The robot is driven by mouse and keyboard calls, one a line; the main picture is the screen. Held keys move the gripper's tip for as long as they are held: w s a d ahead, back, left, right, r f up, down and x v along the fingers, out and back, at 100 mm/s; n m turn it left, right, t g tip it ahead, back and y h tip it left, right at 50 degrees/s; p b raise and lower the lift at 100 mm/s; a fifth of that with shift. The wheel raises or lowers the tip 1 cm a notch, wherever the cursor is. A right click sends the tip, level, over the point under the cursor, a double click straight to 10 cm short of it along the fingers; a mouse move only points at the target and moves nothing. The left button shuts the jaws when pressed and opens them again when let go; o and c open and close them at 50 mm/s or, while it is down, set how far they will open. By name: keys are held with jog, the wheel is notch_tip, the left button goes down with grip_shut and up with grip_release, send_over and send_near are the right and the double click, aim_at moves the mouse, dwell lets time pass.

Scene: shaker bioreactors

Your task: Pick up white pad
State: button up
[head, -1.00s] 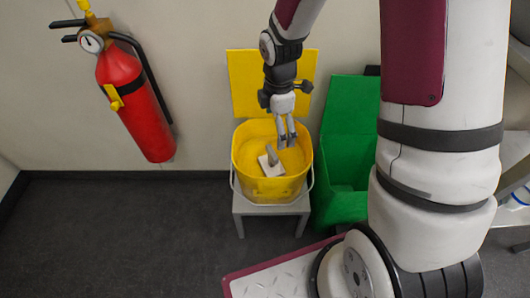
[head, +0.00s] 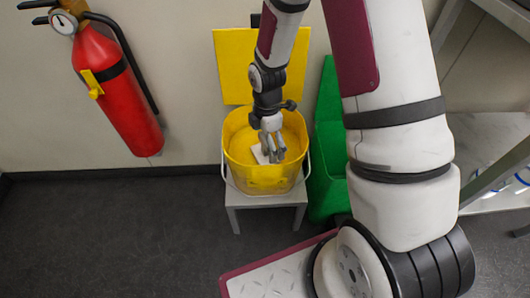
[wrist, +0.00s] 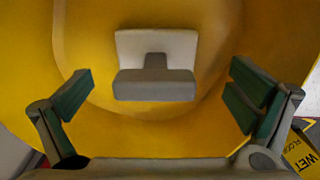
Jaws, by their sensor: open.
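The white pad (head: 260,154) lies inside the yellow bucket (head: 240,176), mostly hidden by my gripper in the head view. In the wrist view the white pad (wrist: 134,46) shows with a grey block-like handle (wrist: 155,84) on it, centred ahead of my fingers. My gripper (head: 274,158) is at the bucket's opening, pointing down over the pad. In the wrist view my gripper (wrist: 157,105) has its two green-padded fingers wide apart, with nothing between them. The handle lies beyond the fingertips, and no contact is visible.
A green bin (head: 327,150) stands close to the right. A red fire extinguisher (head: 118,95) hangs on the wall at left. A yellow wet-floor sign (wrist: 302,153) shows in the wrist view.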

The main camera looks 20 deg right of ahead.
aim_at(265, 151)
jog(key=f+b, duration=0.1)
jog(key=f, duration=0.2)
jog(key=f+b, duration=0.1)
jog(key=f, duration=0.1)
jog(key=shift+w+a+b, duration=0.2)
jog(key=shift+w+b, duration=0.05)
jog(key=shift+b, duration=0.05)
jog(key=shift+r, duration=0.15)
jog(key=c, duration=1.3)
notch_tip(265, 151, up, 10)
jog(key=p, duration=0.4)
jog(key=shift+p, duration=0.3)
